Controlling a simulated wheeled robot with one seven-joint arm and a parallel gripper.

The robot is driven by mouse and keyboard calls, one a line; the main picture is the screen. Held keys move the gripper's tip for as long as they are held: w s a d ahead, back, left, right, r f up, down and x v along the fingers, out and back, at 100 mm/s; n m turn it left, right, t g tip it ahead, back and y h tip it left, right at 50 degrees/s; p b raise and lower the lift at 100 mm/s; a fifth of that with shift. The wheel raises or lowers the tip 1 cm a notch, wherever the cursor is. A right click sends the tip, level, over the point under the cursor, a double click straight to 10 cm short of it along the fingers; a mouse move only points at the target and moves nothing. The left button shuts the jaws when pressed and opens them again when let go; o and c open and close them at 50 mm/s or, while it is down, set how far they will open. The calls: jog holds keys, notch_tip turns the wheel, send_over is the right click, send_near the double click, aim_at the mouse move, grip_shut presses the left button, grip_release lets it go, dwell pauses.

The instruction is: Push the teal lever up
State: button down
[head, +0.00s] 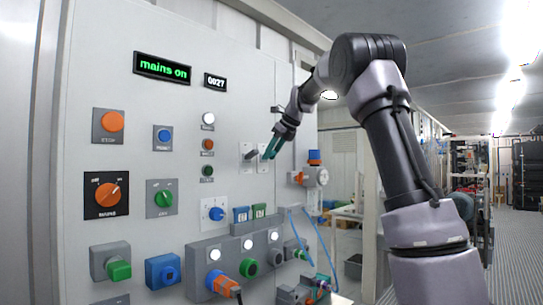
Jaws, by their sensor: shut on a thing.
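The teal lever (268,154) sticks out from a small white plate (261,166) on the right part of the panel. A grey lever (251,154) on a like plate is just to its left. My gripper (272,150) reaches in from the upper right, pointing down and left, and is shut on the teal lever. The fingers look teal-toned too, so the edge between fingers and lever is hard to make out. The lever's exact tilt is partly hidden by the gripper.
The upright panel (150,25) has several buttons and knobs, with a lit "mains on" display (163,68) at the top. A valve with a gauge (316,176) juts out at right.

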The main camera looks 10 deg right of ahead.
jog(key=shift+r, duration=0.1)
dwell(0.3)
jog(key=c, duration=0.6)
grip_release()
jog(key=v, duration=1)
jog(key=shift+s+r, duration=0.2)
jog(key=shift+r, duration=0.1)
jog(key=shift+d, duration=0.1)
jog(key=s+d+f+n, duration=0.1)
jog(key=s+f+n, duration=0.2)
jog(key=s+n, duration=0.45)
jog(key=s+d+f+n, duration=0.1)
jog(key=s+f+n, duration=0.25)
jog(key=s, duration=0.65)
jog(key=s+f+n+h, duration=0.2)
jog(key=s+f+n, duration=1.1)
jog(key=s+f, duration=0.2)
jog(key=s, duration=0.2)
jog(key=shift+s+n+t+h, duration=0.3)
jog(key=shift+n+t+h, duration=0.1)
